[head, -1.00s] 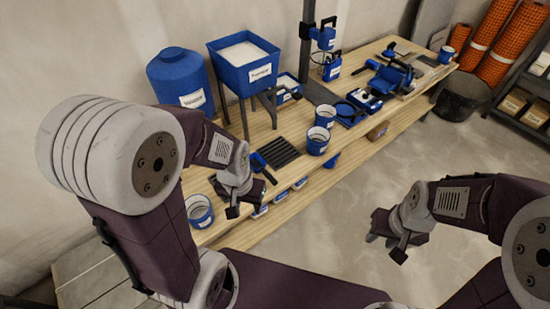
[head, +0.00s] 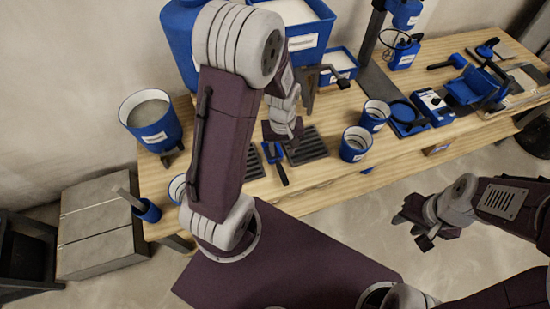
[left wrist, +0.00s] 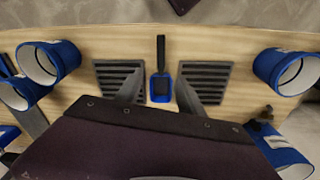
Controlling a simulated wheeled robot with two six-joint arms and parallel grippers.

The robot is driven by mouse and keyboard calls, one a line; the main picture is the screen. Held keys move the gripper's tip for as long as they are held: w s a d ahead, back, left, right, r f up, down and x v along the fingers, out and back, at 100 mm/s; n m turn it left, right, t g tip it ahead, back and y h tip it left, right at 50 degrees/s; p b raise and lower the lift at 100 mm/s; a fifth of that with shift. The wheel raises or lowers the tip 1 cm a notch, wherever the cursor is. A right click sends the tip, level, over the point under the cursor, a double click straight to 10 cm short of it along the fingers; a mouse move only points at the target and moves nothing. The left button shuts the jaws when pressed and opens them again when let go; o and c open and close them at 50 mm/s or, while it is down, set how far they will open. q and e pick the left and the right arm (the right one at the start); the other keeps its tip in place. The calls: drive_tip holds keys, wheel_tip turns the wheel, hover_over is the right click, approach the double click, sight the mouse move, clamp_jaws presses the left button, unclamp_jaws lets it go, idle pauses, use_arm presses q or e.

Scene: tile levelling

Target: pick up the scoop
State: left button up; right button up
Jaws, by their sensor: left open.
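The scoop (head: 272,152), blue with a black handle, lies on the wooden bench between two dark slotted plates. In the head view its handle points toward me. It also shows in the left wrist view (left wrist: 160,86), handle toward the top of the picture. My left gripper (head: 284,130) is open and empty above the scoop. In the left wrist view its two fingers (left wrist: 160,78) stand on either side of the scoop's blue head, apart from it. The height above it is hard to judge. My right gripper (head: 412,230) is empty, fingers apart, over the floor in front of the bench.
Slotted plates (head: 308,147) (left wrist: 208,82) flank the scoop closely. Blue cups (head: 356,144) (head: 374,115) stand to the right. A blue bucket (head: 152,122) stands at the bench's left end. My left arm hides part of the bench.

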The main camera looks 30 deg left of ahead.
use_arm(q)
drive_tip(key=n+b, duration=0.2)
drive_tip(key=b, duration=0.2)
hover_over(279, 166)
drive_tip(key=shift+g, duration=0.3)
drive_tip(key=f, duration=0.9)
drive_tip(key=shift+s+d+f, duration=0.15)
drive_tip(key=shift+d+f, duration=0.05)
drive_tip(key=shift+a+f+n, duration=0.15)
drive_tip(key=shift+f+n, duration=0.1)
drive_tip(key=shift+n, duration=0.05)
drive_tip(key=shift+r+p, duration=0.15)
drive_tip(key=shift+p, duration=0.2)
drive_tip(key=shift+s+f, duration=0.15)
drive_tip(key=shift+f, duration=0.05)
drive_tip(key=f, duration=0.2)
drive_tip(key=f+b, duration=0.1)
drive_tip(key=shift+w+f, duration=0.2)
drive_tip(key=shift+f, duration=0.15)
wheel_tip(279, 166, down, 4)
drive_tip(key=shift+f+b, duration=0.1)
drive_tip(key=shift+b, duration=0.45)
drive_tip(key=shift+w+f, duration=0.15)
drive_tip(key=shift+f, duration=0.2)
drive_tip(key=shift+r, duration=0.1)
drive_tip(key=shift+c, duration=1.3)
clamp_jaws()
use_arm(e)
wheel_tip(279, 166, down, 7)
drive_tip(key=shift+w, duration=0.35)
